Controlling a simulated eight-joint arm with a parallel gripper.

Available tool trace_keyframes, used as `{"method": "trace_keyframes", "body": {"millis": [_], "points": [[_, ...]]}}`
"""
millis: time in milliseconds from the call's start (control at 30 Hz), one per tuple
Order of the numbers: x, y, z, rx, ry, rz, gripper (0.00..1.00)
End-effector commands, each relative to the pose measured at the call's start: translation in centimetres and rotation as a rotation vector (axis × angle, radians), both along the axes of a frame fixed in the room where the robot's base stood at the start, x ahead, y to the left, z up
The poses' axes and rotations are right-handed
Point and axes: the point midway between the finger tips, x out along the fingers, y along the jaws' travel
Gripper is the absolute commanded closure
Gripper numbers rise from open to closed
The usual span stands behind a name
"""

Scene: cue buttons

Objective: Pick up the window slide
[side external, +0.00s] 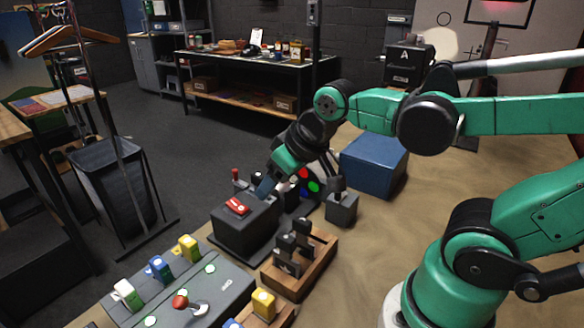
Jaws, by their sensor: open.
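My gripper (265,188) points down and to the left, its tips above or beside the right edge of a dark box (247,229) with a red piece (237,207) on top. It is open, and I see nothing held in it. I cannot make out for sure which thing is the window slide. A wooden rack (321,267) in front of the box holds several upright dark pieces (286,247), which could be slides. My gripper is behind and above this rack, apart from it. The tips partly blend into the dark box.
A grey panel (228,291) with yellow, blue and white-green blocks and a red-knobbed lever (180,303) lies at front left. Coloured buttons (313,187) and a small grey block (341,210) stand behind the rack. A blue box (373,165) stands farther back.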

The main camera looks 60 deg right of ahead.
Motion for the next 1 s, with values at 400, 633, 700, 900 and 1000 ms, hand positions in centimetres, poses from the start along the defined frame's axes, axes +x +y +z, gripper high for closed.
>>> {"method": "trace_keyframes", "body": {"millis": [400,633,700,900,1000], "points": [[6.1,-4.1,-0.1,0.005,0.260,-0.001,0.42],[6.9,-4.5,-1.1,0.010,0.290,0.003,0.42],[7.1,-4.5,-1.9,0.009,0.289,0.002,0.42],[7.8,-4.5,-4.3,0.009,0.287,0.002,0.42],[8.0,-4.5,-5.2,0.008,0.287,0.002,0.42]]}}
